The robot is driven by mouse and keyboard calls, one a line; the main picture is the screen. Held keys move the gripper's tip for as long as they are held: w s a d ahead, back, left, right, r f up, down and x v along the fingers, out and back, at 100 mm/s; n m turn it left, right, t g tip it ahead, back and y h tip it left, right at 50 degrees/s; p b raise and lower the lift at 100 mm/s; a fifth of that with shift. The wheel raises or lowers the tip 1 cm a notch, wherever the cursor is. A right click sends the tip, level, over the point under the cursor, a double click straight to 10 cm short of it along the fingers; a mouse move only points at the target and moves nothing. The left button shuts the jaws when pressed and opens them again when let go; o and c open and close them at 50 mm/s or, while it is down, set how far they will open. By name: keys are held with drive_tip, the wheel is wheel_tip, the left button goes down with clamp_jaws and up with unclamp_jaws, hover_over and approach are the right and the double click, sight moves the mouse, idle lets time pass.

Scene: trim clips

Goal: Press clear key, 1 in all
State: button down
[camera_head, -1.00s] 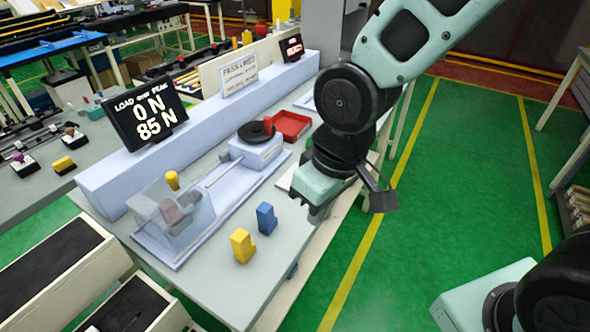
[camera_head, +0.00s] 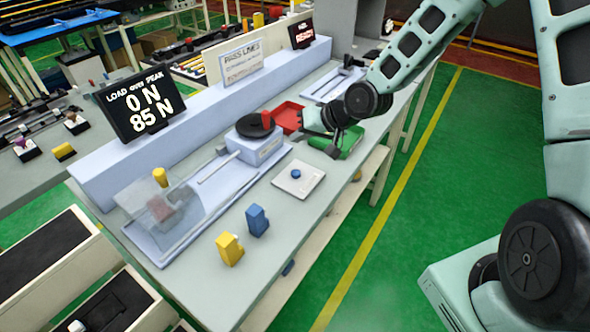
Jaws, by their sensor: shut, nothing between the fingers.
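A white square plate with a small blue button (camera_head: 296,173) lies on the bench, right of the test rig. No lettering on it is readable, so I cannot tell if it is the clear key. The display (camera_head: 141,106) reads "LOAD over PEAK", 0 N and 85 N. My gripper (camera_head: 303,120) is shut and empty, beyond the plate beside the red tray (camera_head: 288,113). It is apart from the blue button. Its fingertips are small and partly unclear in this view.
A green tray (camera_head: 351,140) sits by my wrist. The rig has a clear guard (camera_head: 150,205) and a round black handwheel (camera_head: 254,126). A yellow clip (camera_head: 229,250) and a blue clip (camera_head: 257,220) stand near the front edge. A small display (camera_head: 301,34) stands behind.

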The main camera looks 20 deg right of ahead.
drive_tip(key=shift+f, duration=0.15)
drive_tip(key=b, duration=0.7)
hover_over(299, 174)
wheel_tip(299, 174, down, 8)
drive_tip(key=shift+d+r, duration=0.1)
drive_tip(key=shift+r, duration=0.1)
drive_tip(key=shift+f+b, duration=0.45)
drive_tip(key=shift+f, duration=0.05)
drive_tip(key=shift+f, duration=0.1)
idle(1.2)
drive_tip(key=shift+f, duration=0.3)
drive_tip(key=shift+f+b, duration=0.45)
drive_tip(key=shift+f, duration=0.05)
idle(0.6)
drive_tip(key=shift+r, duration=0.1)
drive_tip(key=shift+r+p, duration=0.85)
drive_tip(key=shift+r, duration=0.1)
